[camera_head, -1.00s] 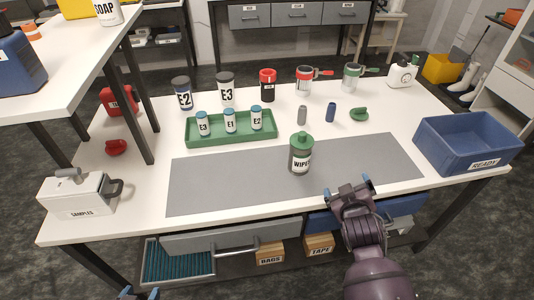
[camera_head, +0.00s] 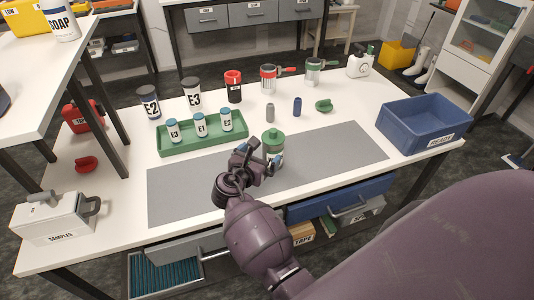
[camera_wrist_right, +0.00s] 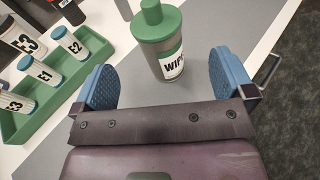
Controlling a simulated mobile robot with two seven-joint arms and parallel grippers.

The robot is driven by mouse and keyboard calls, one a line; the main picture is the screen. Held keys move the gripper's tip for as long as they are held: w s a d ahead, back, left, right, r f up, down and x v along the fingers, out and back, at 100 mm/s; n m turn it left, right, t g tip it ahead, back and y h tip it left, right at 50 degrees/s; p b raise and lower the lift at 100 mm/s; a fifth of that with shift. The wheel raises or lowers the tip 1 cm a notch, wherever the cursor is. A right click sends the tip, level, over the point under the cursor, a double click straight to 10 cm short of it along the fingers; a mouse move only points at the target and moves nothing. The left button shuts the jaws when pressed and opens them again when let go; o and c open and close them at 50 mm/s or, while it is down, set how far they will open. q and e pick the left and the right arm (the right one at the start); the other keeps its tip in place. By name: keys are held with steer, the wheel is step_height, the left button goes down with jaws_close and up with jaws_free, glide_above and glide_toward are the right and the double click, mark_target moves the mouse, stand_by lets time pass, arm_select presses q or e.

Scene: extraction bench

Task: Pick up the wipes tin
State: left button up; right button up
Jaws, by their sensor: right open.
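The wipes tin (camera_head: 273,143) is a grey cylinder with a green lid and a label. It stands upright on the grey mat (camera_head: 180,190). In the head view my right gripper (camera_head: 258,158) is in front of it and hides its lower part. In the right wrist view the tin (camera_wrist_right: 158,45) stands ahead of the open blue fingers of my right gripper (camera_wrist_right: 166,78), roughly centred between them and just beyond their tips. Nothing is between the fingers. My left gripper is not in view.
A green tray (camera_head: 205,138) with several small labelled jars is left of the tin. A blue bin (camera_head: 424,122) stands at the right. Cups, jars and a green item (camera_head: 323,105) are behind. A white samples box (camera_head: 52,219) is at the left.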

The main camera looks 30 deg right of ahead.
mark_target(272, 138)
steer(key=b+x, duration=0.2)
steer(key=x, duration=0.3)
steer(key=shift+f, duration=0.2)
steer(key=shift+w+d+r+b, duration=0.1)
steer(key=shift+w+d+b, duration=0.3)
steer(key=shift+d, duration=0.05)
steer(key=x, duration=0.1)
steer(key=b+x, duration=0.2)
steer(key=x, duration=0.1)
steer(key=shift+w+r, duration=0.2)
steer(key=shift+r, duration=0.15)
steer(key=shift+w+d, duration=0.15)
steer(key=shift+d+r, duration=0.1)
steer(key=shift+r, duration=0.1)
steer(key=c, duration=1.1)
